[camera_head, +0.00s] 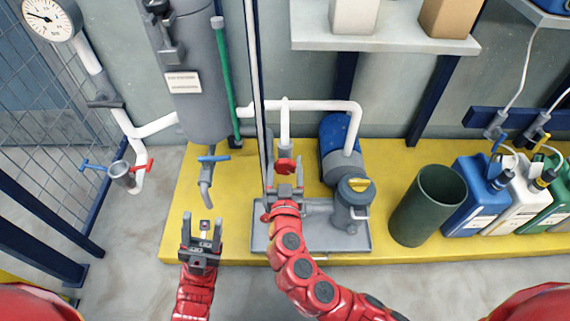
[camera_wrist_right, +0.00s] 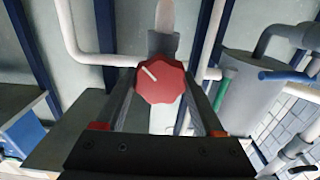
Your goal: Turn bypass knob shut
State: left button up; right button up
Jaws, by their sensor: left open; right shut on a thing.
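The red bypass knob (camera_head: 286,165) sits on a white vertical pipe in the middle of the head view. In the right wrist view the knob (camera_wrist_right: 160,83) is a lobed red disc whose white mark points to the upper left. My right gripper (camera_head: 285,184) is shut on the knob, with one finger on each side of it. It also shows in the right wrist view (camera_wrist_right: 160,98). My left gripper (camera_head: 203,222) is open and empty, in front of the yellow platform and apart from everything.
A grey pump with a blue motor (camera_head: 338,140) stands right of the knob. A grey tank (camera_head: 197,105) with a blue-handled tap (camera_head: 212,158) is at left. A dark green bin (camera_head: 428,205) and several jugs (camera_head: 481,200) stand at right. The front floor is clear.

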jog(key=shift+n+b, duration=0.3)
jog(key=shift+n, duration=0.4)
jog(key=n, duration=0.2)
jog(key=shift+a+n, duration=0.1)
jog(key=shift+n, duration=0.3)
jog(key=o, duration=1.4)
jog(key=shift+c, duration=0.2)
